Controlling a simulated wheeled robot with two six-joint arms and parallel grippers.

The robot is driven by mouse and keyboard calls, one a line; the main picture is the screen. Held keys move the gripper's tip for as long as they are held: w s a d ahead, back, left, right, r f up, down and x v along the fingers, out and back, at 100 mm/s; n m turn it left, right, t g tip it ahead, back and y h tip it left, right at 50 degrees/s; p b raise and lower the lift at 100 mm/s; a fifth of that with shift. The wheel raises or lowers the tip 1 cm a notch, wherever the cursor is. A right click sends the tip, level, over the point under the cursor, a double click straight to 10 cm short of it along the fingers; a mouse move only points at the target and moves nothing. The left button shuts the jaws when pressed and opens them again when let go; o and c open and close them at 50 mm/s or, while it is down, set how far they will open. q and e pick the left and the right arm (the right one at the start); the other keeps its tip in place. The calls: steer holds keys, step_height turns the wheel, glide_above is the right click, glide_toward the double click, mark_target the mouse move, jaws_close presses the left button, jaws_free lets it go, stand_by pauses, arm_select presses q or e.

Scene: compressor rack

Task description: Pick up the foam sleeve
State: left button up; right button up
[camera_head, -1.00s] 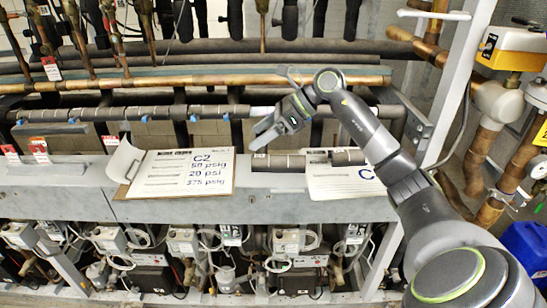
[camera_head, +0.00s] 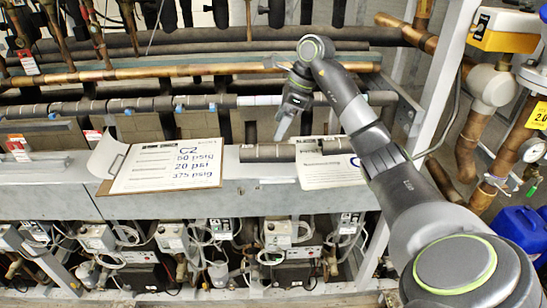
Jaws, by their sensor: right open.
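A dark grey tube, which looks like the foam sleeve (camera_head: 266,153), lies lengthwise on the grey metal ledge (camera_head: 226,205) near the middle of the head view. Its right part runs over or against a white printed sheet. My right gripper (camera_head: 282,129) points downward just above the sleeve in the picture, with its fingers apart from it and nothing seen between them. The fingers are seen nearly edge-on, so the gap is hard to judge. My left gripper is not in view.
A clipboard (camera_head: 165,165) marked C2 lies on the ledge to the left. The white sheet (camera_head: 325,172) lies at the right. Copper and dark insulated pipes (camera_head: 190,73) run behind.

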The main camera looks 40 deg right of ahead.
mark_target(268, 146)
steer(key=x, duration=0.2)
steer(key=b+x, duration=0.1)
steer(key=x, duration=0.1)
steer(key=shift+a+r, duration=0.2)
steer(key=shift+a, duration=0.15)
steer(key=b+x, duration=0.1)
steer(key=x, duration=0.1)
steer(key=d+b+x, duration=0.1)
steer(key=x, duration=0.1)
steer(key=shift+a+f, duration=0.15)
steer(key=shift+f, duration=0.35)
steer(key=shift+w+a+f, duration=0.1)
steer(key=shift+w+f, duration=0.1)
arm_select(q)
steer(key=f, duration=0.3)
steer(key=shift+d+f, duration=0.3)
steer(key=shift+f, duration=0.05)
arm_select(e)
steer(key=shift+a, duration=0.1)
steer(key=shift+c, duration=0.3)
steer(key=c, duration=0.9)
steer(key=shift+c, duration=0.4)
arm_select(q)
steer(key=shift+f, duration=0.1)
arm_select(e)
steer(key=shift+r, duration=0.1)
